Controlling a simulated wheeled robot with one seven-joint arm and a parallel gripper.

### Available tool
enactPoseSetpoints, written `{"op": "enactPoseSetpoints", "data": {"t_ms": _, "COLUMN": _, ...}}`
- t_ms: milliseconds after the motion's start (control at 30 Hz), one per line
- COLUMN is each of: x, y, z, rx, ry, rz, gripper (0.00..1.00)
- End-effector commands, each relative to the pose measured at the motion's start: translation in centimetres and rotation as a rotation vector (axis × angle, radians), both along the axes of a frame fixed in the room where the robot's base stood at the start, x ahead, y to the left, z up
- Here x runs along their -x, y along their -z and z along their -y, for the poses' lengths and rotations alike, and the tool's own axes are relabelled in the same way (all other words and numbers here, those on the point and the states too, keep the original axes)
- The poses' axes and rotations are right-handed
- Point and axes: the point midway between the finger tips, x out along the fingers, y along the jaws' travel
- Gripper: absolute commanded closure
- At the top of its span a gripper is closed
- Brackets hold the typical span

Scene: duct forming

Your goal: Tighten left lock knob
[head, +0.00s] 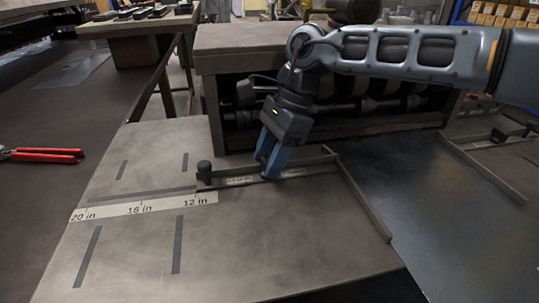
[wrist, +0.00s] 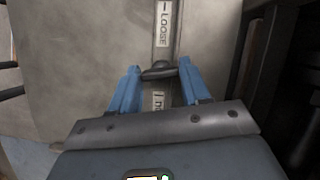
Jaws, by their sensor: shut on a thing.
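The left lock knob shows in the wrist view as a dark bar-shaped handle (wrist: 158,71), lying roughly crosswise between the fingertips. My gripper (wrist: 160,68) has its two blue fingers against the ends of this handle. In the head view my gripper (head: 267,170) points down onto the labelled metal bar (head: 238,181), and its fingers hide the knob. A label reading "LOOSE" (wrist: 164,24) lies on the bar beyond the knob. A second label (wrist: 158,101) on the near side is partly hidden and cannot be read for certain.
A dark upright post (head: 204,171) stands at the bar's left end. A scale strip (head: 140,207) marks 20, 16 and 12 in. A raised fence (head: 366,205) edges the plate on the right. A similar knob (head: 499,135) sits far right. Red-handled pliers (head: 45,155) lie left.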

Motion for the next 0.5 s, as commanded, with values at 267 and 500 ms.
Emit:
{"op": "enactPoseSetpoints", "data": {"t_ms": 267, "x": 0.07, "y": -0.02, "z": 0.05, "rx": 0.002, "ry": 0.042, "rz": 0.001, "gripper": 0.84}}
{"op": "enactPoseSetpoints", "data": {"t_ms": 500, "x": 0.12, "y": -0.02, "z": 0.11, "rx": 0.001, "ry": 0.204, "rz": 0.002, "gripper": 0.84}}
